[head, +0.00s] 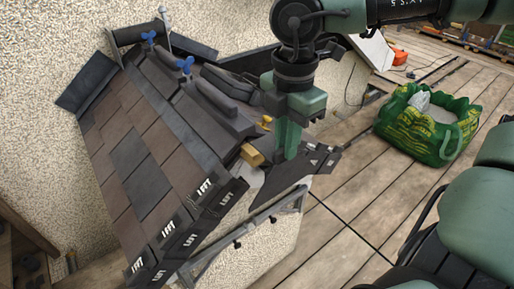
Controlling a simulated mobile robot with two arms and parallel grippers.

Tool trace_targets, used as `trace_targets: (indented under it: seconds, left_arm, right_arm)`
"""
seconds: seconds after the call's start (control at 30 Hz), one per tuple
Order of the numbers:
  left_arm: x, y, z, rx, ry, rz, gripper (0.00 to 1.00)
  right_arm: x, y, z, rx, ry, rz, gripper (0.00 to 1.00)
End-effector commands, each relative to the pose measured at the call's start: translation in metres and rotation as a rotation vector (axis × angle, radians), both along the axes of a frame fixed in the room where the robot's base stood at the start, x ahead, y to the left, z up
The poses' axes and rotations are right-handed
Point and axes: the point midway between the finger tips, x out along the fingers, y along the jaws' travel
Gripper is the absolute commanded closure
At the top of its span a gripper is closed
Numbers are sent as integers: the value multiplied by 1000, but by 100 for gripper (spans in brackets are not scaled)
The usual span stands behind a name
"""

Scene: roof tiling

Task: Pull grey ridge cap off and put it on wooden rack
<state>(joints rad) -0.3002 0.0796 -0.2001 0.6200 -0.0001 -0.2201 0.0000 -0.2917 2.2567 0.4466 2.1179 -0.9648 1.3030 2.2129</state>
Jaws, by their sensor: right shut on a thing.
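The small tiled roof (130,150) stands against a rough wall. Dark grey rounded ridge caps (212,106) run along its ridge, and two have blue wing-shaped fasteners (185,65). Another dark, rounded grey piece (230,84) lies just right of the ridge. A yellowish wooden end (252,155) is bare at the ridge's near end. My right gripper (289,148) points down over the right slope and is shut. What it grips is mostly hidden by its fingers; it looks like a dark grey piece. My left gripper is not in view. A wooden rack-like frame (22,232) shows at the lower left edge.
A green bag (428,122) with pale contents stands on the plank floor (345,185) at right. Wooden crates (483,38) and an orange object (398,56) are at the far right.

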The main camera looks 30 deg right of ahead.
Motion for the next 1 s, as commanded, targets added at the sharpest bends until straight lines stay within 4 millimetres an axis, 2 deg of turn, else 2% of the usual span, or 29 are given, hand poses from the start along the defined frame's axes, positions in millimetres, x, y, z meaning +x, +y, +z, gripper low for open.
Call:
trace_targets:
  seconds: [0.37,1.0]
  left_arm:
    - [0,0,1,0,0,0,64]
    - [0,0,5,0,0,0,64]
  right_arm:
    - [-2,0,3,0,-2,0,100]
    - [-28,-2,29,0,-2,-1,100]
